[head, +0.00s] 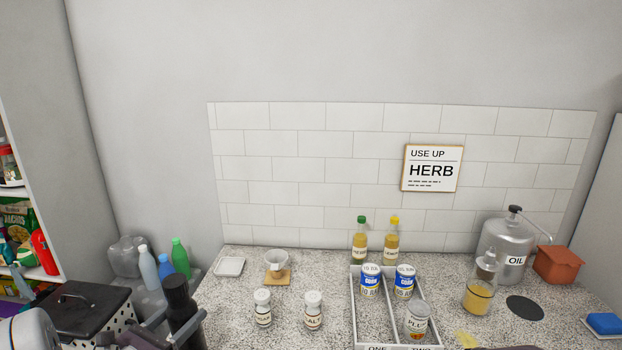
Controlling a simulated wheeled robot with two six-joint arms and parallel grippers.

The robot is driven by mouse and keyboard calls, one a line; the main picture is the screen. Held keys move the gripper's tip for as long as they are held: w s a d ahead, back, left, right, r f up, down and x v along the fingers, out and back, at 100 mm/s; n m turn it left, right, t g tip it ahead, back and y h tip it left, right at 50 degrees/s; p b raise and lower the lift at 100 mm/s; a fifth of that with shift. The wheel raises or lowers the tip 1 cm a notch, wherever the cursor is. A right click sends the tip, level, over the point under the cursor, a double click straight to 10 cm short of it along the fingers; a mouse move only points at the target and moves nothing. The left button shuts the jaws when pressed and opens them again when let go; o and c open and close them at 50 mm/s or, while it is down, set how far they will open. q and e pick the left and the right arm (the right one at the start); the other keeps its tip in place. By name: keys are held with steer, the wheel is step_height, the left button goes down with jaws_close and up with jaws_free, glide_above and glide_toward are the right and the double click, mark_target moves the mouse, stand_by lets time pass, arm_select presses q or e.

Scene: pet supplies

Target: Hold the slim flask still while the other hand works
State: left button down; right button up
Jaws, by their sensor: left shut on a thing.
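The slim flask (181,304) is dark, nearly black, and stands upright at the lower left of the head view, by the left end of the speckled counter. My left gripper (178,330) is shut around its lower part from the left. The bottom of the flask is cut off by the frame edge and hidden by the gripper, so I cannot tell what it rests on. My right gripper does not show clearly enough to place.
An oil can (497,252) stands at the right.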

arm_select(q)
steer(key=s+d+f+m+g+h, duration=0.3)
steer(key=s+d+f+h, duration=0.1)
steer(key=f, duration=0.5)
steer(key=s+d+f+m+g+h, duration=0.3)
steer(key=s+d+f, duration=0.3)
steer(key=s+f, duration=0.1)
steer(key=shift+s+d+f+h, duration=0.3)
steer(key=shift+f+h, duration=0.1)
steer(key=shift+f, duration=0.5)
